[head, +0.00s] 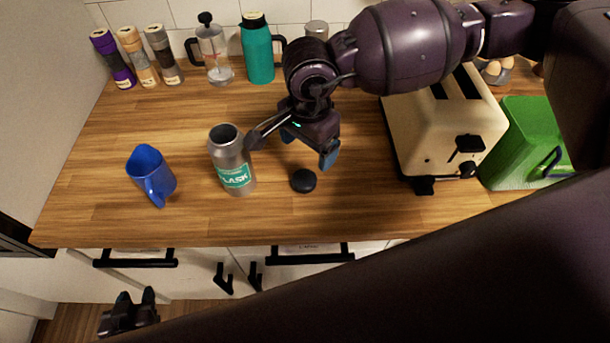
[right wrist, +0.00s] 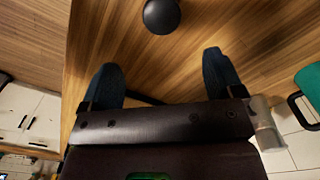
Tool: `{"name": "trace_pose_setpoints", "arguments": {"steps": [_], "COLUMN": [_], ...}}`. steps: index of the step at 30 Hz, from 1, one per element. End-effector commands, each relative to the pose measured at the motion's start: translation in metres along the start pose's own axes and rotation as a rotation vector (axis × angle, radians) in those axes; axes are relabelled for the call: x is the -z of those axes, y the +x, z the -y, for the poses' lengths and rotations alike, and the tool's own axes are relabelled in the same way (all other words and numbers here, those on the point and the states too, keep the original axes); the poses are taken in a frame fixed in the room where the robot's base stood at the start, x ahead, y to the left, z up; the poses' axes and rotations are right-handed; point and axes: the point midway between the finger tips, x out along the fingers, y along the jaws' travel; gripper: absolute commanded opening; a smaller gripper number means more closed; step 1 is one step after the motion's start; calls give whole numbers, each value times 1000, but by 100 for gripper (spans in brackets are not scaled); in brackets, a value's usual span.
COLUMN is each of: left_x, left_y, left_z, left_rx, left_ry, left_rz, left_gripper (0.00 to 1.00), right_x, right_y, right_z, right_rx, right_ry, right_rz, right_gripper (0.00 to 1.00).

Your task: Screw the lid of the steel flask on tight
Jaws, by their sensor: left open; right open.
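The steel flask (head: 230,155) stands upright on the wooden counter, its mouth uncovered and a green label on its front. The black round lid (head: 303,181) lies on the counter to its right, apart from it. The lid also shows in the right wrist view (right wrist: 161,15), beyond the fingertips. My right gripper (head: 292,152) is open and empty above the counter, close behind the lid; its left finger is near the flask, and contact cannot be told. Its two spread fingers show in the right wrist view (right wrist: 160,65). My left gripper (head: 137,297) is open and empty, low before the cabinet front.
A cream toaster (head: 440,125) and a green container (head: 525,140) stand at the right. Grinders (head: 135,57), a glass press (head: 213,52) and a teal jug (head: 257,50) line the back. The front counter edge is clear.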

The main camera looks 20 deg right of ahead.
Motion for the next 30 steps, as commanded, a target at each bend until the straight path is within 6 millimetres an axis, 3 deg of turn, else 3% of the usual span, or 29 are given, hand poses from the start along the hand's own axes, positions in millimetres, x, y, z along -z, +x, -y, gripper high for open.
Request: {"name": "trace_pose_setpoints", "arguments": {"steps": [11, 22, 30], "left_x": [0, 4, 4], "left_y": [0, -2, -2], "left_z": [0, 1, 1], "left_rx": [0, 1, 1], "left_ry": [0, 0, 0], "left_rz": [0, -1, -1], "left_gripper": [42, 42, 42], "right_x": [1, 0, 0], "right_y": [2, 47, 56], "right_z": [0, 1, 1], "right_rx": [1, 0, 2], "right_ry": [-1, 0, -1], "right_rz": [-4, -3, -3], "right_gripper": [87, 87, 87]}}
